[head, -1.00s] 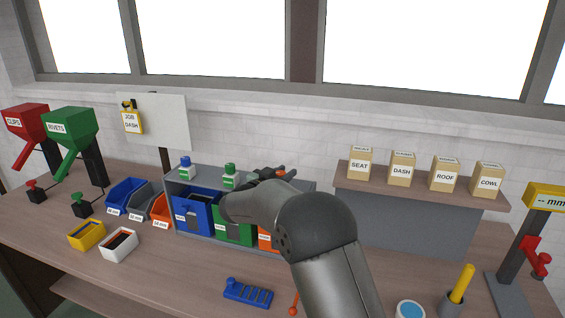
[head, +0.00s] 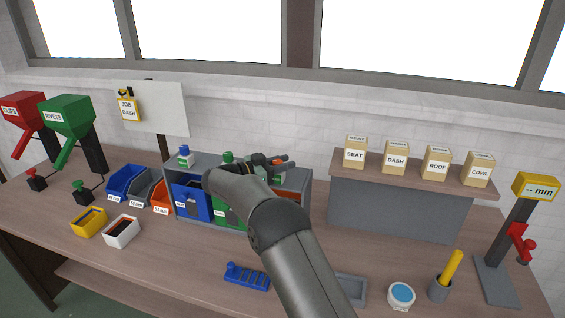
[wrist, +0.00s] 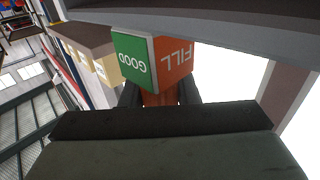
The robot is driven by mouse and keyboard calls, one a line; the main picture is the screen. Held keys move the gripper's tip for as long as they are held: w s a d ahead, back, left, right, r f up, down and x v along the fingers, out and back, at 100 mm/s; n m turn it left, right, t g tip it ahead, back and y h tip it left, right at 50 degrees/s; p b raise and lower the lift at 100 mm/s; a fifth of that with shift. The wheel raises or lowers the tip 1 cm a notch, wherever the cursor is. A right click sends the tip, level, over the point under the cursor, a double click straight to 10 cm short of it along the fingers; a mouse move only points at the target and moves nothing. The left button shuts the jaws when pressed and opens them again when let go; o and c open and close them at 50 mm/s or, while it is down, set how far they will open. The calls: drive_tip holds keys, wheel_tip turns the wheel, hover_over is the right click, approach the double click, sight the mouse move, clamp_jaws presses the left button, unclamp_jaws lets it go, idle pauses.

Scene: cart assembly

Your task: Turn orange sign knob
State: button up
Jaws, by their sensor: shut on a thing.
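In the wrist view the orange sign (wrist: 176,62) fills the upper middle, upside down to the camera, with an orange-red FILL face and a green GOOD face. Its orange knob (wrist: 158,99) is between the dark fingers of my gripper (wrist: 160,95), which is shut on it. In the head view my gripper (head: 279,161) is above the right part of the grey drawer cabinet (head: 297,178). Orange shows at its fingers, but the sign is mostly hidden. My arm covers the right part of the cabinet front.
A blue-knobbed sign (head: 184,158) and a green-knobbed sign (head: 228,157) stand on the cabinet to the left. A shelf (head: 400,178) with labelled boxes stands at the right. A blue slotted block (head: 247,277) and a round blue-topped dish (head: 401,294) lie in front.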

drive_tip(key=o, duration=1)
drive_tip(key=shift+d, duration=0.1)
drive_tip(key=shift+b+v, duration=2.2)
drive_tip(key=shift+v, duration=6.5)
